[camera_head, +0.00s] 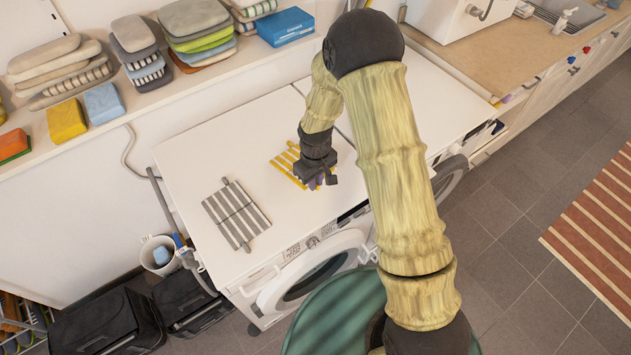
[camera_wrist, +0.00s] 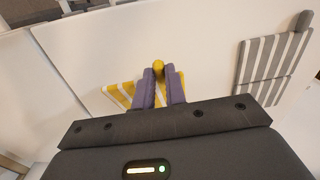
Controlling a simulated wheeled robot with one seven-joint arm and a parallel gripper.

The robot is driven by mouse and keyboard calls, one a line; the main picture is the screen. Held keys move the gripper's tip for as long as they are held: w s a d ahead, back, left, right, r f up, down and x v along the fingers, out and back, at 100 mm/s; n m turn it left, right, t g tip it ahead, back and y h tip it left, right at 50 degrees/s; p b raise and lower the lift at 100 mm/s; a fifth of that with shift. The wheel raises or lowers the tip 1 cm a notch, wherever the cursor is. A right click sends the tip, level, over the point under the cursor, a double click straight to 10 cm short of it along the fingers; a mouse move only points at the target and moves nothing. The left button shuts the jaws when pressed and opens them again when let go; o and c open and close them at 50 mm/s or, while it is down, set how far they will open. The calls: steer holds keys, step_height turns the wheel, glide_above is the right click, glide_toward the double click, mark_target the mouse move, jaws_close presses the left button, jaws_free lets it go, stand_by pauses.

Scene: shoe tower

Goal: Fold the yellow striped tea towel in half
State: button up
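The yellow striped tea towel (camera_head: 288,162) lies on the white top of the machines, partly hidden by my gripper (camera_head: 322,183). In the wrist view, its yellow and white stripes (camera_wrist: 119,94) show on both sides of my purple fingers (camera_wrist: 160,84). A rounded yellow part of the towel (camera_wrist: 158,66) sits between the fingertips, with a finger against each side. My gripper appears shut on this part, low over the surface. The rest of the towel under the gripper is hidden.
A grey striped towel (camera_head: 236,214) lies to the left on the same white top (camera_head: 210,150); it also shows in the wrist view (camera_wrist: 268,62). A shelf behind (camera_head: 150,105) holds folded stacks and a blue box (camera_head: 286,27). The top between the towels is clear.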

steer(key=shift+r, duration=0.1)
steer(key=shift+w+a+r+p, duration=0.1)
steer(key=shift+r+p, duration=0.3)
steer(key=shift+r, duration=0.1)
steer(key=shift+w+a+r+p, duration=0.1)
steer(key=shift+r+p, duration=0.25)
steer(key=shift+r, duration=0.1)
steer(key=shift+w+a+r+p, duration=0.1)
steer(key=shift+r+p, duration=0.25)
steer(key=shift+r, duration=0.15)
steer(key=shift+w+a+r+p, duration=0.1)
steer(key=shift+r+p, duration=0.25)
steer(key=shift+r, duration=0.15)
steer(key=o, duration=1.4)
steer(key=shift+d, duration=0.1)
steer(key=shift+c, duration=0.2)
step_height(320, 180, up, 7)
steer(key=p, duration=0.4)
steer(key=shift+p, duration=0.35)
